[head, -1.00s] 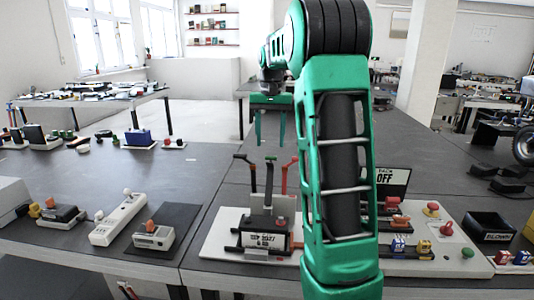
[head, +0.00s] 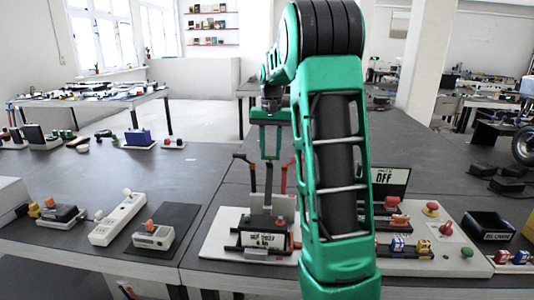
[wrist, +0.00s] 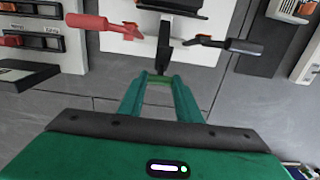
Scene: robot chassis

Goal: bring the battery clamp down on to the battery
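The battery (head: 264,240), a dark block with a white label, sits on a pale board at the front middle of the bench. The clamp's dark middle lever (head: 268,180) stands upright behind it, between a black-handled lever and a red one. My gripper (head: 270,155) is at the lever's top, pointing down. In the wrist view the lever (wrist: 164,50) runs to a green grip (wrist: 159,79) between my fingertips, which appear shut on it. My arm hides the right side of the board.
The black-handled lever (wrist: 238,46) and red lever (wrist: 98,22) stand close on either side of my fingers. A panel with a red button (head: 431,208) is to the right. A white device (head: 153,236) is to the left. The bench behind is mostly clear.

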